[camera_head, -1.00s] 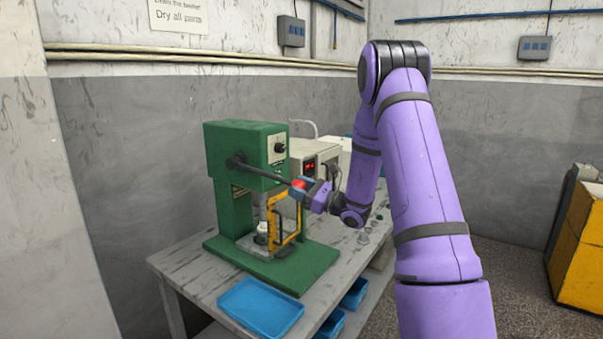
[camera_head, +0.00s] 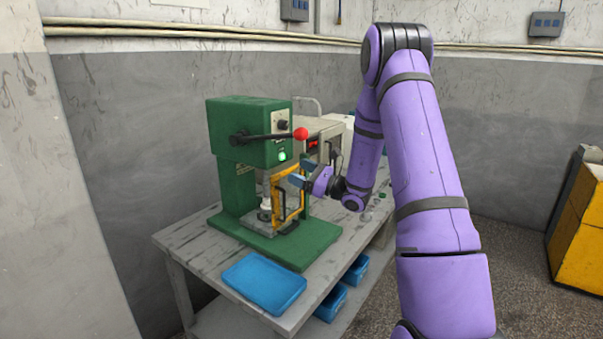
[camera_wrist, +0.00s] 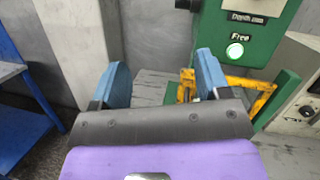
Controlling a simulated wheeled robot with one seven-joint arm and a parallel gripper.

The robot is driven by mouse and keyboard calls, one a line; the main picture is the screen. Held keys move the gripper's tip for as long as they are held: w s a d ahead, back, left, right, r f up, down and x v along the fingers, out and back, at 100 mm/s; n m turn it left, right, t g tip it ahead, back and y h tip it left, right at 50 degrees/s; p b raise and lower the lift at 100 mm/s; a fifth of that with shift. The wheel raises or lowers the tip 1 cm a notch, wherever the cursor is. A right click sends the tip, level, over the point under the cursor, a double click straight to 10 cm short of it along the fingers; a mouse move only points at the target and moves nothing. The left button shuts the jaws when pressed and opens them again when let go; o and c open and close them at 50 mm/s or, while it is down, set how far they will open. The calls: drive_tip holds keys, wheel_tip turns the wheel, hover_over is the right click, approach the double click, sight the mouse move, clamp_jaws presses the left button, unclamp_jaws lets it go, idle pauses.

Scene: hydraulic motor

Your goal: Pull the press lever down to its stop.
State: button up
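The green press (camera_head: 247,130) stands on the table. Its black lever (camera_head: 265,136) is raised to about level, with the red ball knob (camera_head: 300,134) at its right end. My gripper (camera_head: 303,175) is below the knob, beside the yellow guard frame (camera_head: 287,192), and apart from the lever. In the wrist view my gripper (camera_wrist: 162,78) has its two blue fingers spread wide with nothing between them. A lit green lamp (camera_wrist: 234,50) under a "Free" label shows on the press; it also shows in the head view (camera_head: 282,156). The knob is out of the wrist view.
A blue tray (camera_head: 264,283) lies on the grey table (camera_head: 190,245) in front of the press. Blue bins (camera_head: 331,304) sit below the table top. A pale box-shaped unit (camera_head: 318,130) stands behind my gripper. A yellow cabinet (camera_head: 577,235) is at far right.

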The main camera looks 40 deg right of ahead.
drive_tip(key=shift+d, duration=0.1)
drive_tip(key=v, duration=1)
drive_tip(key=shift+s, duration=0.35)
drive_tip(key=shift+d+f, duration=0.1)
